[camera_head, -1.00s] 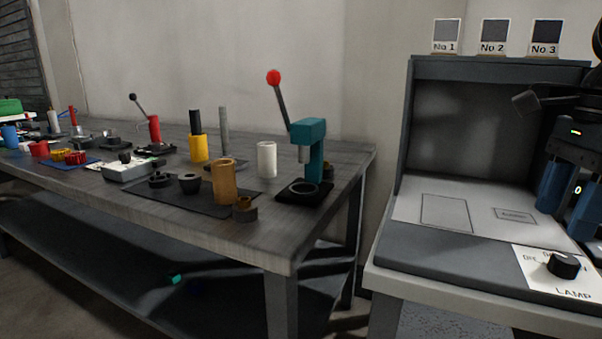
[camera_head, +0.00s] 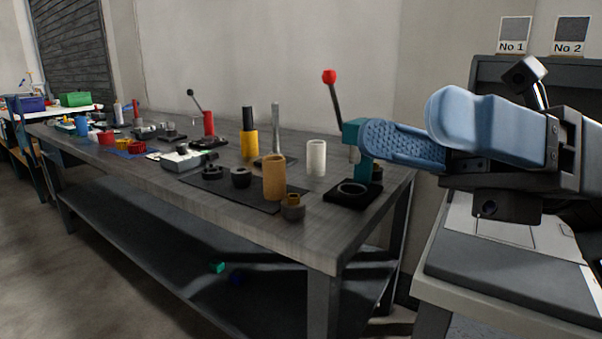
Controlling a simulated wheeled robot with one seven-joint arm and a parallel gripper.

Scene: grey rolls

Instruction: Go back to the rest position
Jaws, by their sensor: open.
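My gripper (camera_head: 400,135) reaches in from the right of the head view, with its blue padded fingers pointing left. The fingers are apart, and nothing shows between them. It covers part of the teal press (camera_head: 352,135) and of the grey booth (camera_head: 490,70) behind it. I cannot tell how far it is from the press.
The long dark workbench (camera_head: 230,217) holds a tan cylinder (camera_head: 274,178), a white cylinder (camera_head: 316,158), a yellow cylinder (camera_head: 249,145) and a red-knobbed lever (camera_head: 330,78). A lower shelf (camera_head: 170,257) runs beneath. Open floor (camera_head: 40,275) lies at the left.

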